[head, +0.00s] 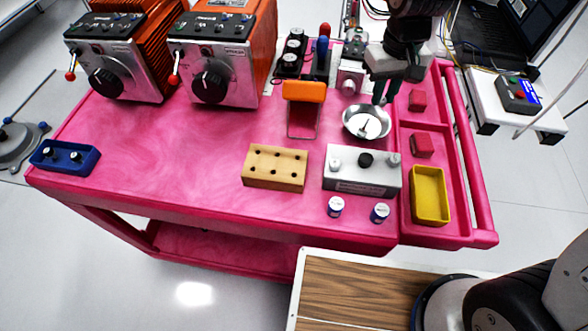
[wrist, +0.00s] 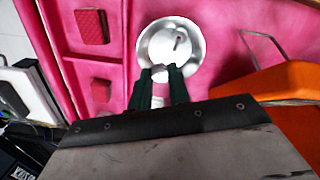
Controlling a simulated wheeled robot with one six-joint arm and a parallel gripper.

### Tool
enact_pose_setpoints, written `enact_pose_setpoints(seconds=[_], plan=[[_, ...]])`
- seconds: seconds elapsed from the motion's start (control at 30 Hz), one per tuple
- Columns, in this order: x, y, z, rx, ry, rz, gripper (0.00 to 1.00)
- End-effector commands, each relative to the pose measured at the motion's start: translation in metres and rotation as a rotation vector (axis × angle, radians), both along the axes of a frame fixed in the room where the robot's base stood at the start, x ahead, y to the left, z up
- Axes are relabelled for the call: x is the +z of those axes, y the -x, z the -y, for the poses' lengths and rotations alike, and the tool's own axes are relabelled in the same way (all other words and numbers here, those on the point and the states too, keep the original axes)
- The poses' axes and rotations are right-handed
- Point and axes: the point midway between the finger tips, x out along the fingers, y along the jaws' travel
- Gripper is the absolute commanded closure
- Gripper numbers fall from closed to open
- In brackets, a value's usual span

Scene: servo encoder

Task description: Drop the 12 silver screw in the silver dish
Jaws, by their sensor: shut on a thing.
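The silver dish (head: 351,131) is a round shallow metal bowl on the pink cart top; it also shows in the wrist view (wrist: 150,48). A small silver screw (wrist: 179,42) lies inside the dish. My gripper (head: 380,100) is above the dish's back right rim. In the wrist view my gripper (wrist: 160,73) has its dark fingers close together over the dish's near edge. It is shut on a small silver piece (wrist: 159,75), seemingly a screw, mostly hidden by the fingers. No number on either is readable.
An orange-topped stand (head: 304,91) is left of the dish. A grey box with knobs (head: 350,182) and a wooden block with holes (head: 262,168) are in front. Red blocks (head: 422,145) and a yellow bin (head: 430,211) occupy the right tray. The cart's left middle is clear.

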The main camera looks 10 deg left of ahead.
Motion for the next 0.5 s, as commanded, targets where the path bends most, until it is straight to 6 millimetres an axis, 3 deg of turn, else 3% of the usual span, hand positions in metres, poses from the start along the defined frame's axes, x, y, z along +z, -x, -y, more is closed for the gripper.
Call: enact_pose_setpoints(seconds=[0.17,0.2,0.3,0.5], plan=[[-0.0001,0.0,0.0,0.0,0.0,0.0,0.96],[-0.0001,0.0,0.0,0.0,0.0,0.0,0.79],[0.0,0.0,0.0,0.0,0.0,0.0,0.56],[0.0001,0.0,0.0,0.0,0.0,0.0,0.56]])
